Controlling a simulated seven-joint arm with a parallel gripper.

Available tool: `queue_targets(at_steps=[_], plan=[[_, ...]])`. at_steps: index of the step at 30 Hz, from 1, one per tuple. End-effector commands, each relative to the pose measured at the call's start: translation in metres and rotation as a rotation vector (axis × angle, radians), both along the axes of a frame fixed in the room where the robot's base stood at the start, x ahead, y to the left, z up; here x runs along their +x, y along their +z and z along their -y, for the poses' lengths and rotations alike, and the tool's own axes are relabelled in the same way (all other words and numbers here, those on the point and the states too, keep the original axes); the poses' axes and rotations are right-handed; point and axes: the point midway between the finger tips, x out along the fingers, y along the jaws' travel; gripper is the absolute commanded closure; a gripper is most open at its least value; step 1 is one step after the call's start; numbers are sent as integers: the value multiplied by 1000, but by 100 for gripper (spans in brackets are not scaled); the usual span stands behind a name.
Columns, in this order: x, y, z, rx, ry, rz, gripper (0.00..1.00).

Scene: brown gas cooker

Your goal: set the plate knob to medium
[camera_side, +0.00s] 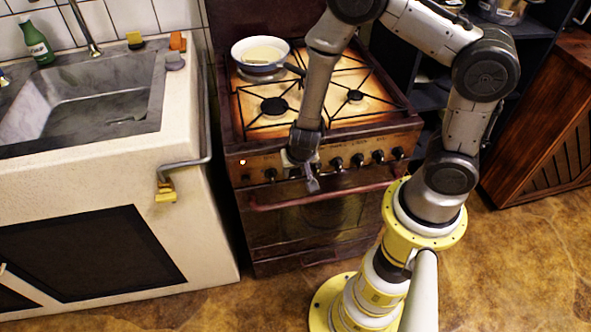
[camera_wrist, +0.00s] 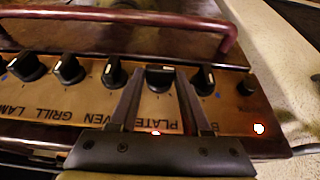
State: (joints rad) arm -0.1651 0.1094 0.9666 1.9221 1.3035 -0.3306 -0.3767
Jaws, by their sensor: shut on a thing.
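The plate knob (camera_wrist: 160,76) is black and sits on the brown cooker's front panel, with the PLATE label printed near it. In the wrist view it stands between the two fingers of my gripper (camera_wrist: 159,84), which is shut on it. A pale mark shows on the knob's edge toward the oven handle; the fingers hide part of its sides. In the side view my gripper (camera_side: 298,163) is at the left half of the knob row and hides this knob.
Other black knobs, such as the neighbouring one (camera_wrist: 203,80), stand close on both sides. The red oven handle (camera_side: 330,192) runs below the panel. A white pan (camera_side: 262,68) stands on the hob. The sink counter (camera_side: 100,150) is at left.

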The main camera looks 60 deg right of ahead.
Motion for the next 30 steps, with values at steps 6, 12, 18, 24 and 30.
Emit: queue_targets(at_steps=[6,12,18,24,30], plan=[[-1,1,2,53,1,58,100],[-1,2,3,99,0,106,100],[-2,1,3,123,1,127,100],[-2,1,3,126,-1,130,100],[-2,1,3,126,-1,130,44]])
